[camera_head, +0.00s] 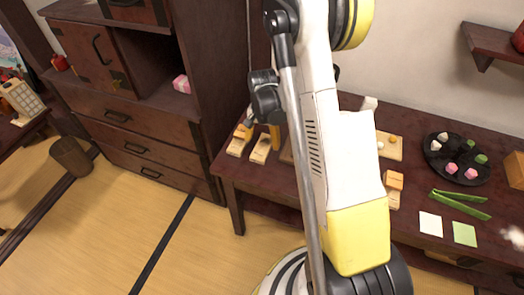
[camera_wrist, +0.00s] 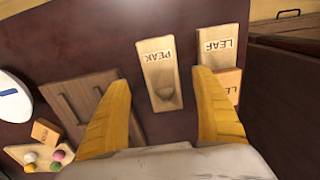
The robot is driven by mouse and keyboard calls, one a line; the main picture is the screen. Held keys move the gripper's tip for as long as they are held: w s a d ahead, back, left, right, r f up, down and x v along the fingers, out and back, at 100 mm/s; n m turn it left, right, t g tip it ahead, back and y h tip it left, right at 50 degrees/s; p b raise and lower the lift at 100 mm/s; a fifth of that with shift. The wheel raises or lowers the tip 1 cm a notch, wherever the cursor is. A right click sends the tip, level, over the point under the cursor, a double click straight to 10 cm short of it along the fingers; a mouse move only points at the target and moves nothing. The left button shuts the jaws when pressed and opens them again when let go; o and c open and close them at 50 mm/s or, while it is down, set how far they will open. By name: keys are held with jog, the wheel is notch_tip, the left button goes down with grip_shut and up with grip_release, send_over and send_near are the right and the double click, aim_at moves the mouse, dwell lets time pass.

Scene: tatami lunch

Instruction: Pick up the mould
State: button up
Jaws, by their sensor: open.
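A pale wooden mould marked PEAK (camera_wrist: 155,57), with a hollow near its lower end, lies on the dark table in the wrist view. In the head view a pale mould (camera_head: 260,149) lies near the table's left end. A second pale mould, marked LEAF (camera_wrist: 222,38), lies to the right, with an orange-tan LEAF piece (camera_wrist: 230,78) close below it. My gripper (camera_wrist: 161,77) is open, its two yellow fingers apart on either side of the PEAK mould, with gaps showing between. I cannot tell its height above the table. My arm hides most of the gripper in the head view.
A grooved wooden board (camera_wrist: 82,100) lies left of the PEAK mould, close to my left finger. A black plate (camera_head: 434,165) with small sweets, green tongs (camera_head: 462,203) and two paper squares lie farther right. A dark cabinet (camera_head: 215,75) stands at the table's left end.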

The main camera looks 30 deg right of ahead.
aim_at(262, 147)
jog(key=f, duration=0.1)
jog(key=f+b, duration=0.1)
jog(key=f, duration=0.1)
jog(key=f+b, duration=0.1)
jog(key=shift+w+d+f, duration=0.2)
jog(key=shift+w+f, duration=0.05)
jog(key=shift+f, duration=0.1)
jog(key=shift+r, duration=0.1)
jog(key=c, duration=1.3)
